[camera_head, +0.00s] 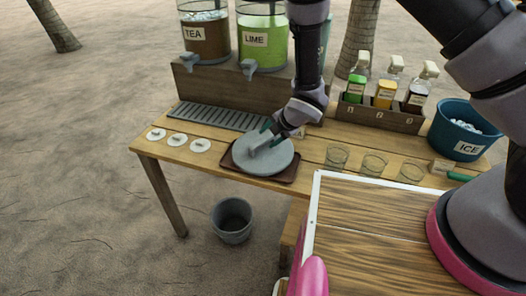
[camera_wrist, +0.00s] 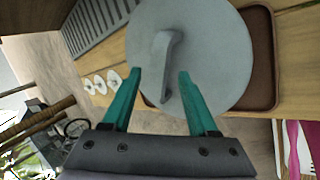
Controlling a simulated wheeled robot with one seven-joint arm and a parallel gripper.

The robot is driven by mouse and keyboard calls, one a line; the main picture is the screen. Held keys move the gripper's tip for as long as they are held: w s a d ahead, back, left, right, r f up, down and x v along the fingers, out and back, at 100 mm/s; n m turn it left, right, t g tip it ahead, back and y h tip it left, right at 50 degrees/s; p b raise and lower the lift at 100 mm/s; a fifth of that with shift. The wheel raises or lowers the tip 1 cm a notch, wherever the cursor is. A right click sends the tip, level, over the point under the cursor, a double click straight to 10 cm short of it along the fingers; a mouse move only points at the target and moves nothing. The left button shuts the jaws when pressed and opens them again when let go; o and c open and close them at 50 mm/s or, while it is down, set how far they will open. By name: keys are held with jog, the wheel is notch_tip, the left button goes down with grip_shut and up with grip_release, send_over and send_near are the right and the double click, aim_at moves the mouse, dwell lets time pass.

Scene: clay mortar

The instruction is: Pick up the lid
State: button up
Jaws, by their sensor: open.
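The lid (camera_head: 262,154) is a round grey disc with a raised bar handle across its top. It lies over a dark brown tray (camera_head: 286,177) on the wooden table; what is under it is hidden. In the wrist view the lid (camera_wrist: 222,60) fills the upper middle, and its handle (camera_wrist: 168,62) stands up from it. My gripper (camera_head: 268,132) is over the lid, close to the handle. In the wrist view its two green fingers (camera_wrist: 158,76) are open and apart, one on each side of the handle's near end. Nothing shows held between them.
Tea (camera_head: 205,35) and lime (camera_head: 262,42) dispensers stand behind. A bottle rack (camera_head: 380,115), an ice bucket (camera_head: 462,130) and glasses (camera_head: 373,165) are to the right. Small white discs (camera_head: 177,140) lie left. A grey bucket (camera_head: 232,220) stands on the sand.

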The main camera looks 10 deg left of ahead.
jog(key=shift+x, duration=0.95)
grip_shut()
jog(key=shift+w, duration=0.1)
dwell(0.5)
